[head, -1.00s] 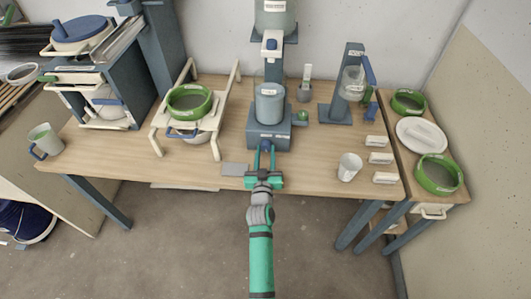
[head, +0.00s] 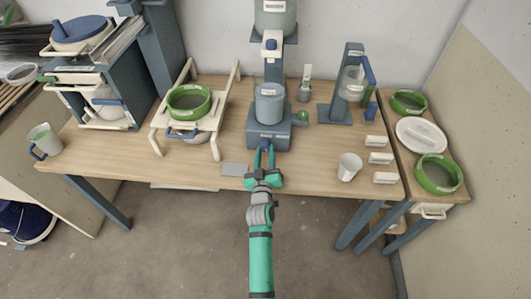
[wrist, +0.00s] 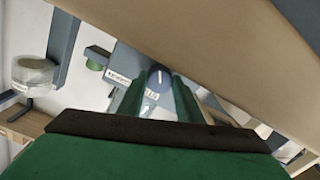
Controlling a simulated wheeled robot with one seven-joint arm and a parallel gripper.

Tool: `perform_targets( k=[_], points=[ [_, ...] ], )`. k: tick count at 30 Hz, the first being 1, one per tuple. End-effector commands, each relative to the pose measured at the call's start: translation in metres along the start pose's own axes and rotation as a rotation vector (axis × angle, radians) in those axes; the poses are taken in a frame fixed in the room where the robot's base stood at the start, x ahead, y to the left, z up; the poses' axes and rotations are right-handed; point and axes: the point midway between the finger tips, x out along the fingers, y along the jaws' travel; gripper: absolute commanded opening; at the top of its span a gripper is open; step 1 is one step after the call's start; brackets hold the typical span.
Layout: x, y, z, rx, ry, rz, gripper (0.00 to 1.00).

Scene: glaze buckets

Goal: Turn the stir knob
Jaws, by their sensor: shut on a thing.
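The stir knob (wrist: 160,76) is a small dark blue round knob with a white pointer line, on the front face of the blue-grey stir stand (head: 253,138). In the wrist view it lies between the ends of my green fingers, and the picture is strongly tilted. My gripper (head: 265,150) reaches the front of the stand from the table's front edge and is shut on the knob. In the head view the fingers largely hide the knob. A grey bucket (head: 269,105) stands upright on the stand.
A green knob (head: 302,117) sticks out at the stand's right side. A grey plate (head: 235,170) lies left of my gripper, and a white cup (head: 349,167) stands to the right. A cream rack with a green sieve (head: 189,101) stands further left.

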Motion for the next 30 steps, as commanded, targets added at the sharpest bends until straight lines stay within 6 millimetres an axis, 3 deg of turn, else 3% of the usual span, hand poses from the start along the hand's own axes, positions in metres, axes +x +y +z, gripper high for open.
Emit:
perform_targets(
  k=[1,3,16,30],
  points=[
    [0.000,-0.001,0.001,0.000,-0.001,-0.001,0.37],
    [0.000,0.000,0.001,0.000,-0.001,-0.001,0.51],
    [-0.009,-0.001,0.001,-0.001,-0.002,-0.001,0.51],
    [-0.085,0.000,0.001,0.001,-0.002,0.000,0.51]
  ],
)
